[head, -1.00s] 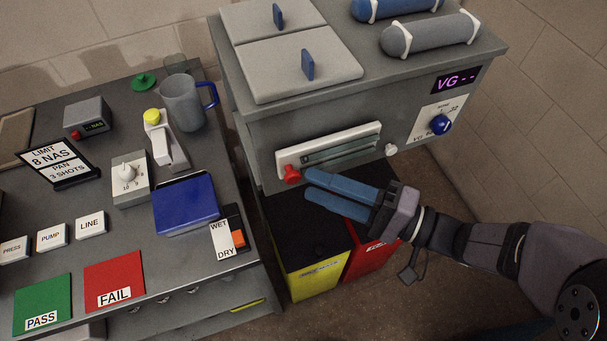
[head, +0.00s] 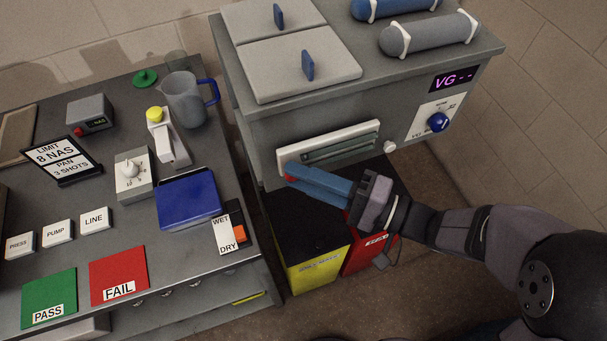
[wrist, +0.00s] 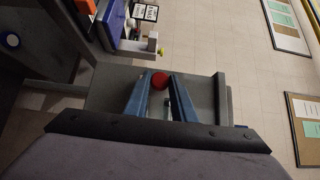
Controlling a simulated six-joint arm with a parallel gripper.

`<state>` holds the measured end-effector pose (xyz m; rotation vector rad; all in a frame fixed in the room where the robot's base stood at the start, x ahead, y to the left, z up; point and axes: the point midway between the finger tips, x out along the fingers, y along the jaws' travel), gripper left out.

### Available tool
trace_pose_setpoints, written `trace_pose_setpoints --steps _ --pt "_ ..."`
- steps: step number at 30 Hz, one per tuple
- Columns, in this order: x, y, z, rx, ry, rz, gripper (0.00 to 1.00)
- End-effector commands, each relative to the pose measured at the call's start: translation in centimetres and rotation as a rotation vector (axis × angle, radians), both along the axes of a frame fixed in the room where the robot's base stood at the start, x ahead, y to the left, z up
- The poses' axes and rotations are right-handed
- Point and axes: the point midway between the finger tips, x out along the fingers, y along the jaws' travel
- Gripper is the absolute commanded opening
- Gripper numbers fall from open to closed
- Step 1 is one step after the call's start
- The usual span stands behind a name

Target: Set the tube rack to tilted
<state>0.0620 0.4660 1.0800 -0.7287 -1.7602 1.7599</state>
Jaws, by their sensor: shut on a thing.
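The tube rack (head: 345,141) is a pale framed plate with greenish glass tubes, on the front of the grey machine. Its red knob (head: 289,179) is at the lower left end, mostly covered by my fingers in the head view. My gripper (head: 292,173) has its blue fingers shut on the red knob. In the wrist view the red knob (wrist: 159,80) sits between the two fingertips. I cannot tell the rack's exact tilt from these views.
A white knob (head: 389,147) is at the rack's right end, with a blue dial (head: 438,122) further right. A yellow bin (head: 314,272) and a red bin (head: 368,253) stand below. The bench (head: 185,262) with a blue-lidded box (head: 188,198) is at left.

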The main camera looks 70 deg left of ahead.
Motion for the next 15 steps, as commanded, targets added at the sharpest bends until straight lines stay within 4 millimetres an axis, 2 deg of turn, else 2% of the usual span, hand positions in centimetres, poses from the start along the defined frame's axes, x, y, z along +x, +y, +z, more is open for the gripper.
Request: trace_pose_setpoints --steps 8,15 --pt "0.02 -0.02 0.01 0.000 0.051 0.000 0.00" --pt "0.13 -0.03 0.73 0.001 0.190 0.000 0.00"
